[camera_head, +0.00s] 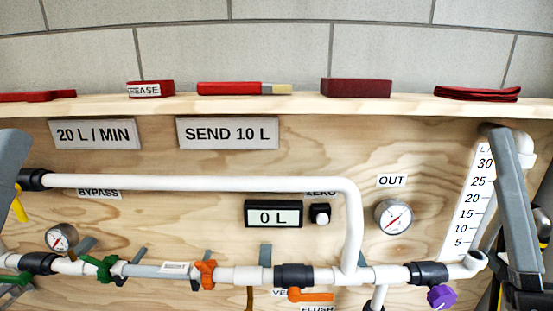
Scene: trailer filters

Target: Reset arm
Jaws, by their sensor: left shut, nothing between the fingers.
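My left arm and gripper (10,165) show only as a grey part at the left edge, beside the black end fitting of the upper white pipe (190,183). The left gripper is shut and holds nothing; its fingertips cannot be made out. A grey link of my right arm (512,210) stands at the right side, in front of part of the level scale (472,205). The right gripper's fingers do not show.
A wooden panel carries white pipes with green (106,268), orange (206,273) and purple (441,297) valve handles, two gauges and a display (273,214) reading 0 L. Several red items lie along the shelf (300,103). The space before the panel's middle is clear.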

